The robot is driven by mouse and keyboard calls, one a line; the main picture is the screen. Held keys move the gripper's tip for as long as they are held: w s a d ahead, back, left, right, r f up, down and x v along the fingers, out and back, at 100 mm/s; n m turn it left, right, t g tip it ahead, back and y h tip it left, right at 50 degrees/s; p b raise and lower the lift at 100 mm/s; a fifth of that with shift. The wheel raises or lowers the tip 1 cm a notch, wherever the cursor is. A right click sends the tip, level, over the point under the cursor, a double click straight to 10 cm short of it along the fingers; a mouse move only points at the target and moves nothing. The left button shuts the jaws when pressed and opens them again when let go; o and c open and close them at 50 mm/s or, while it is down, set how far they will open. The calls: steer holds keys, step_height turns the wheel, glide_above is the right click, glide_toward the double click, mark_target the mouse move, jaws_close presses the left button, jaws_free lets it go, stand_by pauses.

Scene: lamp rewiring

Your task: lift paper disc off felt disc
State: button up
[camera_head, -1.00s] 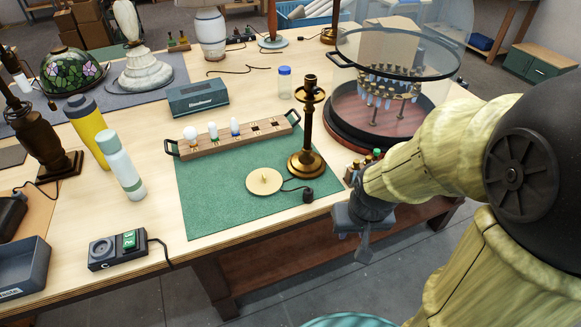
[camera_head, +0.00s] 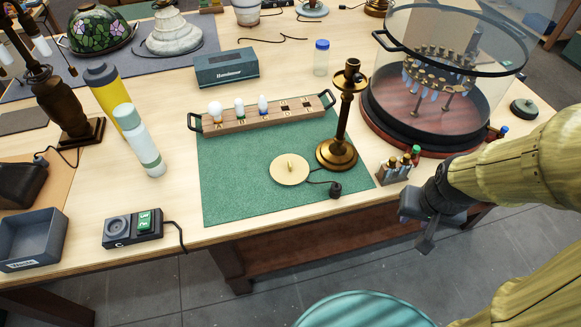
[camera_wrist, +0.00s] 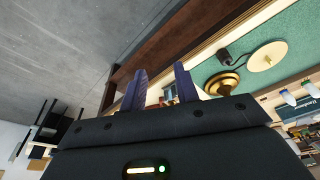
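A cream paper disc (camera_head: 289,170) with a small upright tab lies flat on the green mat (camera_head: 235,185), left of the brass lamp stem's base (camera_head: 337,154). The paper disc also shows in the wrist view (camera_wrist: 268,58), at the upper right. No felt disc can be made out under it. My gripper (camera_head: 424,243) hangs beyond the table's front edge, right of the mat and apart from the disc. In the wrist view its two fingers (camera_wrist: 160,70) are spread with nothing between them.
A dark cord runs from the lamp base to a small dark plug (camera_head: 336,189) beside the paper disc. A small vial rack (camera_head: 394,172) stands between the mat and my arm. A wooden holder with bulbs (camera_head: 262,115) lies behind. A glass dome (camera_head: 450,70) stands at right.

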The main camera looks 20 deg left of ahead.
steer(key=w+a+f+n+t+p, duration=0.1)
steer(key=w+a+f+n+t, duration=0.1)
steer(key=w+a+f+n, duration=0.6)
steer(key=w+a+f+n+t+p, duration=0.1)
steer(key=a+f+n+t, duration=0.35)
steer(key=n, duration=0.75)
steer(key=s+a+n+t+y+p, duration=0.1)
steer(key=s+a+n+t+y, duration=0.1)
steer(key=a+n+y, duration=0.5)
steer(key=a+n, duration=0.6)
steer(key=n, duration=0.9)
steer(key=shift+a+f+p, duration=0.15)
steer(key=shift+a+p, duration=0.15)
steer(key=shift+p, duration=0.05)
steer(key=shift+t, duration=0.25)
steer(key=b, duration=0.2)
steer(key=shift+w+a+f+b, duration=0.25)
steer(key=shift+w+f+b, duration=0.05)
steer(key=shift+f+b, duration=0.1)
steer(key=b+x, duration=0.4)
steer(key=b, duration=0.7)
